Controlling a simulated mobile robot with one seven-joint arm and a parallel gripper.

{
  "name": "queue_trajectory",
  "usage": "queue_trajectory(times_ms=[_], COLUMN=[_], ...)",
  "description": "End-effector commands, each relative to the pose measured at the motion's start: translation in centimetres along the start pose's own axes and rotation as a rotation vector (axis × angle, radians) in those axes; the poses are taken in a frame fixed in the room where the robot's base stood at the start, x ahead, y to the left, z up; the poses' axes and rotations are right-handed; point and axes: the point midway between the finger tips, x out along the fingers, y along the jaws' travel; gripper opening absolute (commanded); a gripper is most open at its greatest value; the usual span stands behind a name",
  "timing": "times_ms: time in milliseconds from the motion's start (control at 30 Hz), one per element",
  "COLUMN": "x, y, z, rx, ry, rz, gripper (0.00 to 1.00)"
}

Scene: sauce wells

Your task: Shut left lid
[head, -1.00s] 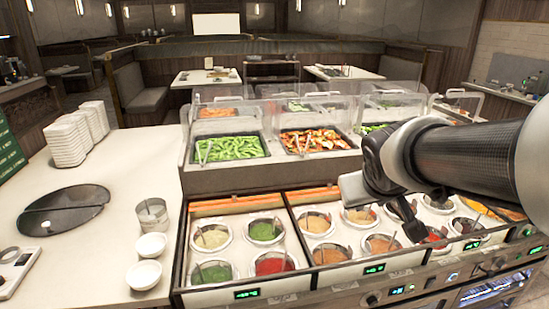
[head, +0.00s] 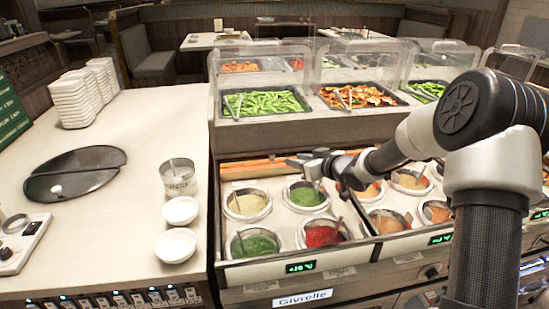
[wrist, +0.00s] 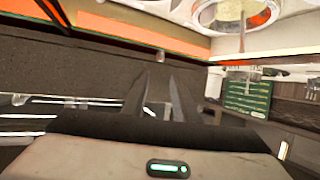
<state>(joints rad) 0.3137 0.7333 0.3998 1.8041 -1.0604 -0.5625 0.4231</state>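The left sauce well unit shows in the head view with its front rim (head: 255,272) bare and its cups uncovered. A clear lid or guard (head: 262,62) stands raised behind it, over the left food pan. I cannot tell for sure which part is the left lid. My gripper (head: 303,160) is over the back right of the left sauce unit, near the orange strip (head: 250,167). In the wrist view, my gripper's two dark fingers (wrist: 162,90) are close together. Nothing is visible held in it, and their exact gap is unclear.
Sauce cups, including a green one (head: 306,195) and a red one (head: 322,234), lie close below my gripper. A metal cup (head: 178,182) and white bowls (head: 176,244) stand on the counter (head: 125,215) to the left. A black plate (head: 75,172) lies farther left.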

Motion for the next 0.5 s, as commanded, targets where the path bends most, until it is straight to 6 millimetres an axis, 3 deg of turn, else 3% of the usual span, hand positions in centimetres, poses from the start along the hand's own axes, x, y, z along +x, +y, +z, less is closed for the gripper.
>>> queue_trajectory(times_ms=[100,500], x=[2.8,11.2], y=[-0.1,0.0], z=[0.2,0.2], rx=[0.000,0.000], ry=[0.000,-0.002], rz=[-0.002,0.000], gripper=[0.27,0.27])
